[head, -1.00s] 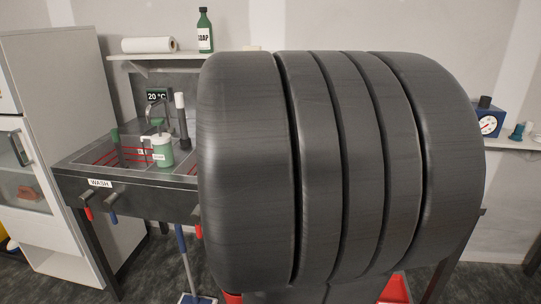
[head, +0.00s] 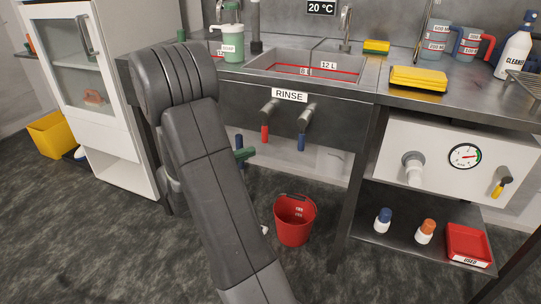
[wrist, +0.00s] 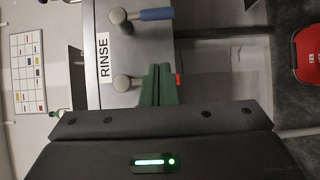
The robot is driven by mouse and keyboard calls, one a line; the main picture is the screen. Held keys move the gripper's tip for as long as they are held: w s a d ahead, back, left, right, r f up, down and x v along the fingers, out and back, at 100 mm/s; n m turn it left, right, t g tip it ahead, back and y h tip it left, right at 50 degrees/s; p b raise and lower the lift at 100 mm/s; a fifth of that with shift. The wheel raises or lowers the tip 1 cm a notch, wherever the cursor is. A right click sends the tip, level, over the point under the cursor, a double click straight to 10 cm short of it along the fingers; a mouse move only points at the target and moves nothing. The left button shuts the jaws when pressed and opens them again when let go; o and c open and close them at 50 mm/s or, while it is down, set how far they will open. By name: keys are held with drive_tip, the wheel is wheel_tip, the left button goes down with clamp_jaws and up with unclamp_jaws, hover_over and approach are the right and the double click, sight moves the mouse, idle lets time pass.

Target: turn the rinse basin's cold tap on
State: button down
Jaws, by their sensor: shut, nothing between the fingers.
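The rinse basin (head: 340,60) carries a RINSE label (head: 289,95) on its front, with two grey tap stubs below it. The right tap has a blue lever (head: 301,142) hanging down; this cold tap lever also shows in the wrist view (wrist: 156,14). The left tap has a red lever (head: 265,133), also hanging down; in the wrist view it is mostly hidden behind my green fingers. My gripper (head: 245,154) is shut and empty, left of the red lever in the head view. In the wrist view my gripper (wrist: 158,70) stands apart from the blue lever.
A red bucket (head: 295,221) stands on the floor below the basin. A white panel with a gauge (head: 465,156) is to the right, above a shelf with bottles and a red tray (head: 468,245). A white cabinet (head: 107,90) stands left. The floor in front is clear.

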drive_tip(key=s+d+b+x, duration=0.1)
drive_tip(key=b+x, duration=0.1)
drive_tip(key=x, duration=1)
drive_tip(key=shift+s+d+b, duration=0.2)
drive_tip(key=shift+d+b, duration=0.15)
drive_tip(key=shift+d, duration=0.05)
drive_tip(key=shift+f+n, duration=0.25)
drive_tip(key=shift+n, duration=0.05)
